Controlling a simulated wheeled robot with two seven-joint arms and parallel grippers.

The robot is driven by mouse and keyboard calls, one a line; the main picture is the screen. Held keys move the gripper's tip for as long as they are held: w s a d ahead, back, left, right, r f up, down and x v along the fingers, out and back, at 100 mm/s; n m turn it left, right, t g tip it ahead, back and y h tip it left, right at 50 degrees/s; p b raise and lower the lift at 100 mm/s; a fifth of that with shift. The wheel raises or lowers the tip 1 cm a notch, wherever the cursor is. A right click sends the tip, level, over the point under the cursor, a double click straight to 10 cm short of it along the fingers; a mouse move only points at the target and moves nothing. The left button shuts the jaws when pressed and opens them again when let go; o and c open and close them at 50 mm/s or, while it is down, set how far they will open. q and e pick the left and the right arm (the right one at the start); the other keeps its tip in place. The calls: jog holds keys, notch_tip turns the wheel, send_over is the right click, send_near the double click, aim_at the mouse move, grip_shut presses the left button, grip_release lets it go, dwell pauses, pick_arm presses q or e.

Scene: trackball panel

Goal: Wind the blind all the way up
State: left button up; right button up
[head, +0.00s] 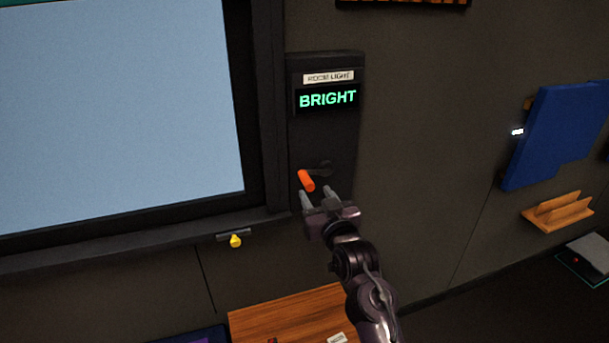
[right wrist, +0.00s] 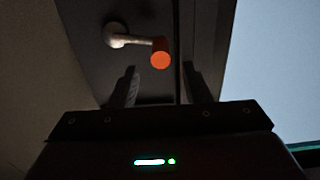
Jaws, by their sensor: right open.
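The window (head: 110,110) fills the left of the head view, its pane pale blue, with a thin green strip, perhaps the blind's edge, at the top. A dark wall panel (head: 325,140) beside it shows a green "BRIGHT" display (head: 327,98) under a "ROOM LIGHT" label. A crank with an orange handle (head: 306,180) sits low on this panel. My right gripper (head: 317,194) is open just below the handle. In the right wrist view the orange handle (right wrist: 160,55) lies ahead of the open fingers, not between them. My left gripper is not in view.
A yellow knob (head: 235,241) hangs under the window sill. A wooden table (head: 285,318) stands below. A blue board (head: 555,135) and a wooden wall shelf (head: 558,212) are at the right.

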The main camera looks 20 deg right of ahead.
aim_at(307, 181)
jog(key=shift+w+a+f+p, duration=0.1)
jog(key=shift+w+p, duration=0.45)
jog(key=shift+w, duration=1.25)
jog(key=shift+w+a+p, duration=0.1)
jog(key=shift+w+p, duration=0.4)
jog(key=shift+w, duration=1.3)
jog(key=shift+c, duration=0.4)
grip_shut()
